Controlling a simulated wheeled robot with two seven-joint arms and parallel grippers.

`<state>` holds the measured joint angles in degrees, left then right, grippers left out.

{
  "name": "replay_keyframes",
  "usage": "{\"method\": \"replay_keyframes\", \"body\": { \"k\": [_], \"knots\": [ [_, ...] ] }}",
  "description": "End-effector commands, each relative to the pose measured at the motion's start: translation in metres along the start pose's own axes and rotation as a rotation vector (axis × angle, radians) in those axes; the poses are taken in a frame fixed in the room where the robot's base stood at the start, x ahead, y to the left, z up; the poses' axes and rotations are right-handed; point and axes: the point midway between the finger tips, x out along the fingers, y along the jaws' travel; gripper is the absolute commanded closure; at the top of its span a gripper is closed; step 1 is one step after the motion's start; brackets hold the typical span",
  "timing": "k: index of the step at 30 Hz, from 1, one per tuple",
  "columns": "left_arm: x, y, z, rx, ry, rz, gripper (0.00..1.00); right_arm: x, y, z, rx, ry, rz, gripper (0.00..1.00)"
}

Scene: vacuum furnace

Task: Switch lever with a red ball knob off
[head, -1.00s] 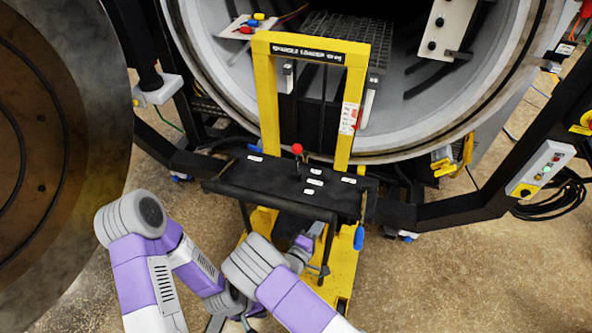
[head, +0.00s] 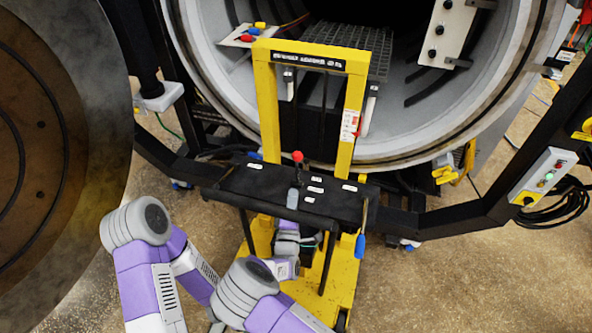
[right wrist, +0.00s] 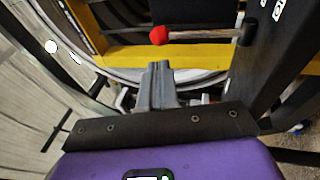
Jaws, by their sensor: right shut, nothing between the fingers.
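The lever's red ball knob (head: 298,156) stands up from the black panel (head: 240,184) on the yellow loader. In the right wrist view the red knob (right wrist: 159,35) is just past my fingertips, with its thin stem running right to a dark base. My right gripper (head: 293,194) is at the panel's front edge, close in front of the lever. In the right wrist view its grey fingers (right wrist: 157,72) are together and empty, pointing at the knob with a small apparent gap. My left gripper is not in view; only my left arm shows.
The yellow loader frame (head: 266,110) rises behind the panel, before the round furnace opening (head: 420,115). A blue-handled tool (head: 360,245) hangs at the panel's right front. A control box (head: 543,176) stands at the right, the large round door (head: 60,150) at the left.

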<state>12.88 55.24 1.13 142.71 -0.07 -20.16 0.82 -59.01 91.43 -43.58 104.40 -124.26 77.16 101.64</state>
Motion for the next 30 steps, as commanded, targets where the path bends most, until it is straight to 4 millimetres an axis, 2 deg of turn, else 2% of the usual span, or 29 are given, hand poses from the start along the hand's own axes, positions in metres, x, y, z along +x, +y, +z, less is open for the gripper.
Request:
{"method": "replay_keyframes", "body": {
  "k": [6, 13, 19, 30],
  "knots": [
    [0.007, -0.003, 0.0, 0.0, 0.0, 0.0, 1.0, 0.049, -0.001, 0.001, 0.001, -0.002, 0.003, 1.0],
    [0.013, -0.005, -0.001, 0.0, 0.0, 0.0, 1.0, 0.086, -0.002, 0.001, 0.0, -0.001, 0.0, 1.0],
    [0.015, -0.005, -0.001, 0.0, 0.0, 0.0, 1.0, 0.099, -0.001, 0.0, -0.001, -0.001, 0.0, 1.0],
    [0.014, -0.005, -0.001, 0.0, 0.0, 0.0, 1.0, 0.101, 0.0, 0.0, 0.0, 0.0, -0.001, 1.0]
  ]
}}
